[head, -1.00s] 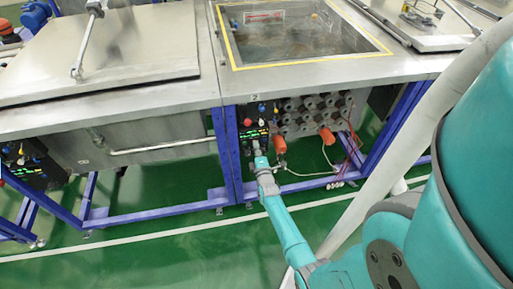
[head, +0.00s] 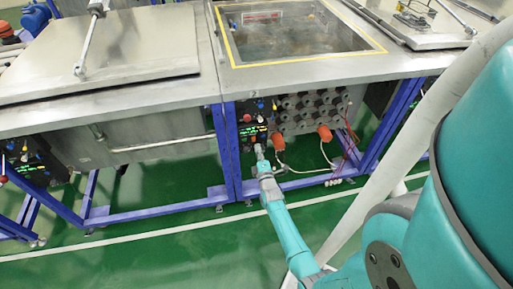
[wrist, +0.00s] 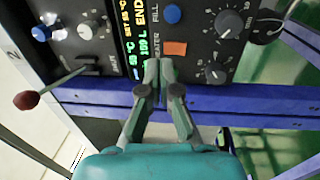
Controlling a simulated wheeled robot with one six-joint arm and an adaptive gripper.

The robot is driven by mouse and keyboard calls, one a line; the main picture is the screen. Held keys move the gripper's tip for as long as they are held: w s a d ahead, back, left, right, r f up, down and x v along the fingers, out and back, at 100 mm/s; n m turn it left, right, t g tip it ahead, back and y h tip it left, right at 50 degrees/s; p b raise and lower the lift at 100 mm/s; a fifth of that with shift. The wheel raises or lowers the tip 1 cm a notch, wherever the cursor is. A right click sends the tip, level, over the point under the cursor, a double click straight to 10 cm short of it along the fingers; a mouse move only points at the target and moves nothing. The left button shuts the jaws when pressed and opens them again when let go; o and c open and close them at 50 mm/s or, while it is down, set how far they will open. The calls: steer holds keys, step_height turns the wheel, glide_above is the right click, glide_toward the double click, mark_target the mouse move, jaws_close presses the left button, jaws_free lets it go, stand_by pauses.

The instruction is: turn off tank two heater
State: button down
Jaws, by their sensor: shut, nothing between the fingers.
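The black control panel (head: 244,114) of tank two is on the front of the open tank with the yellow-edged rim (head: 232,52). In the wrist view, the panel (wrist: 197,35) has a lit display (wrist: 135,35) and an orange rectangular switch (wrist: 175,48) beside the lettering "HEATER". My gripper (wrist: 158,66) is shut and empty. Its tips are in front of the panel, just left of and below the orange switch; I cannot tell whether they touch. In the head view, my gripper (head: 259,150) is at the panel's lower edge. The tips cover part of the lettering.
The panel also carries a blue FILL knob (wrist: 172,13), black dials (wrist: 229,23) and a red-tipped lever (wrist: 27,100). Orange fittings (head: 278,140) and hoses are right of the panel. A blue frame post (head: 232,150) stands left. Green floor is free in front.

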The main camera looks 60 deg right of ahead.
steer(key=r+v, duration=0.2)
steer(key=v, duration=0.6)
steer(key=shift+s+a, duration=0.25)
steer(key=shift+a, duration=0.2)
steer(key=s+a+r+m+t+y, duration=0.15)
steer(key=s+a+y, duration=0.3)
steer(key=a, duration=0.85)
steer(key=s+a+r+m+t+y, duration=0.1)
steer(key=s+a+r+m+y, duration=0.3)
steer(key=a, duration=0.9)
steer(key=s+a+r+m+y, duration=0.2)
steer(key=s+a+r+y, duration=0.4)
steer(key=s+a+r, duration=0.5)
steer(key=s+r, duration=0.3)
steer(key=s, duration=0.1)
steer(key=shift+a+m, duration=0.35)
steer(key=shift+a, duration=0.05)
steer(key=shift+g, duration=0.25)
